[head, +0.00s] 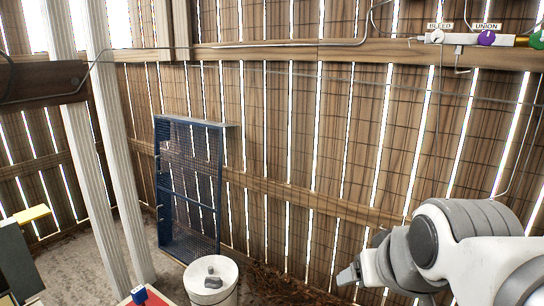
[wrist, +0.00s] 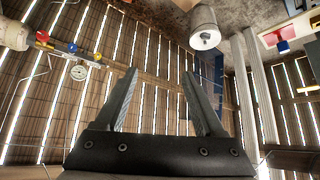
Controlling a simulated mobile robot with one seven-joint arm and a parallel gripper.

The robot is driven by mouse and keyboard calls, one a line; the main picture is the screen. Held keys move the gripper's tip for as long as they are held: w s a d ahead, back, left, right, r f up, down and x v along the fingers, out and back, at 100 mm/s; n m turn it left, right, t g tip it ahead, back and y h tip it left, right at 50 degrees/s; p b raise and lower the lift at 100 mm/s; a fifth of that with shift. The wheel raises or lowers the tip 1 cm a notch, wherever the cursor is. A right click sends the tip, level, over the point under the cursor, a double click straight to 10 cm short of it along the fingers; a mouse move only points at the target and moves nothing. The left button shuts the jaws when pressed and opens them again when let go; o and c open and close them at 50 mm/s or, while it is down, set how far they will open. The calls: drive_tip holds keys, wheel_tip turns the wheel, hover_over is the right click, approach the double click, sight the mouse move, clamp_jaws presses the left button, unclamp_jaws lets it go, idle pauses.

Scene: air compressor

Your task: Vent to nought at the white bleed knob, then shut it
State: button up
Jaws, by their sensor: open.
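The white bleed knob (head: 437,36) sits on a pale manifold bar on the wall rail at the upper right of the head view, under a BLEED label. A purple knob (head: 486,39) under a UNION label is to its right. My gripper (head: 348,276) is low in the head view, well below and left of the knob and apart from it. In the wrist view, my gripper (wrist: 160,75) has its two fingers spread with nothing between them. A round white-faced gauge (wrist: 79,71) shows at the left there; its reading is too small to tell. I cannot make out the bleed knob there.
A green knob (head: 538,40) is at the right edge. Thin pipes run along the plank wall. A blue mesh frame (head: 188,190) leans on the wall. A white cylinder (head: 211,285) stands on the floor. White posts (head: 105,150) are at left. The space before the wall's middle looks clear.

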drive_tip(key=s+f+g, duration=0.2)
drive_tip(key=s+f, duration=0.2)
drive_tip(key=s, duration=0.2)
idle(1.9)
